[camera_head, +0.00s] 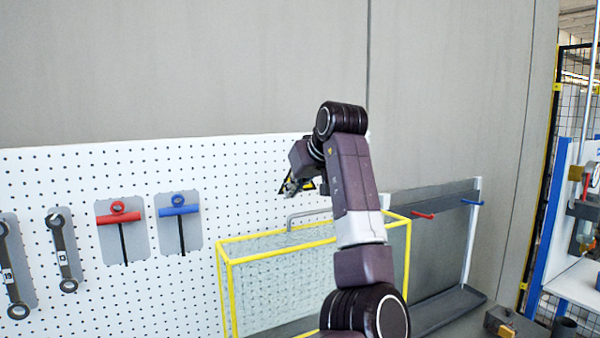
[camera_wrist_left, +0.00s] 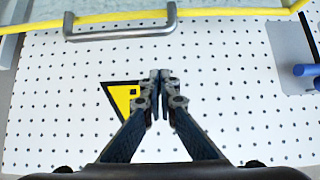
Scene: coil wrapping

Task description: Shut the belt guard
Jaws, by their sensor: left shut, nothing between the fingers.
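The belt guard (camera_head: 282,252) is a clear, mesh-patterned box with a yellow frame, in front of the white pegboard in the head view. A grey handle (camera_head: 308,214) shows at its top far edge. My arm covers part of the frame's right side. In the left wrist view the handle (camera_wrist_left: 122,32) and a yellow bar (camera_wrist_left: 225,12) run along the top. My left gripper (camera_head: 287,190) is above the guard, near the handle and apart from it. Its fingertips (camera_wrist_left: 160,76) are together and empty. My right gripper is not in view.
The pegboard (camera_head: 120,284) behind holds wrenches (camera_head: 64,248), a red-handled tool (camera_head: 120,217) and a blue-handled tool (camera_head: 179,211). Right of the guard is a grey panel (camera_head: 437,255) with red and blue pegs. A blue-framed stand (camera_head: 548,240) is at far right.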

